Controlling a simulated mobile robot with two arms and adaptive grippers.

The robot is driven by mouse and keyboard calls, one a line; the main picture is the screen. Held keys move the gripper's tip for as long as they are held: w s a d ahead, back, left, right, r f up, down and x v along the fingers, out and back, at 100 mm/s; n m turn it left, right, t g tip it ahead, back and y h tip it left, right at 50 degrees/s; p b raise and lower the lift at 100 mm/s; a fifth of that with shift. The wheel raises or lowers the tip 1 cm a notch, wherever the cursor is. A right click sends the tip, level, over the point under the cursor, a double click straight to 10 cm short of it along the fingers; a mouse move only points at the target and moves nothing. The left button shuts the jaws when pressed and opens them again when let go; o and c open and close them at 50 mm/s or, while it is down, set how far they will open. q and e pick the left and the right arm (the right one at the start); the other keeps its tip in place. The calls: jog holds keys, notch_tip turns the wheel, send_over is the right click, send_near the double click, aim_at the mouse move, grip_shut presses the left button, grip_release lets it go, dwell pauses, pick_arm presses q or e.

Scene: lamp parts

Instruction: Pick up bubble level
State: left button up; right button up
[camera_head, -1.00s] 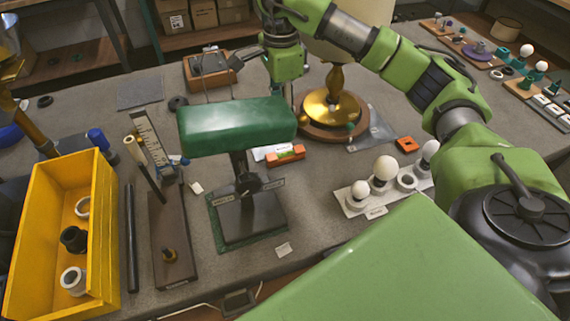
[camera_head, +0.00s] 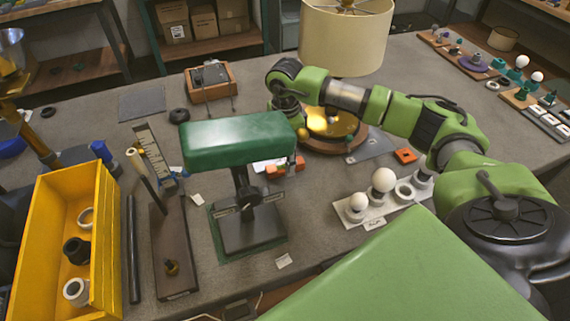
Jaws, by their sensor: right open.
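The bubble level (camera_head: 275,172), an orange bar with a greenish vial, lies on the grey table just behind the green desk lamp (camera_head: 238,141). The lamp's shade and stem stand in front of it and hide part of it. My right arm reaches in from the right, its wrist above and behind the shade. My right gripper (camera_head: 292,159) points down by the right end of the level, mostly hidden by the shade; its fingers are open. I cannot tell whether they touch the level. My left gripper is out of view.
A brass lamp with a cream shade (camera_head: 345,40) stands close behind my right wrist. A yellow bin (camera_head: 105,245) and a dark wooden stand (camera_head: 172,250) are at left.

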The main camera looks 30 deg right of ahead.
notch_tip(320, 180, down, 2)
grip_shut()
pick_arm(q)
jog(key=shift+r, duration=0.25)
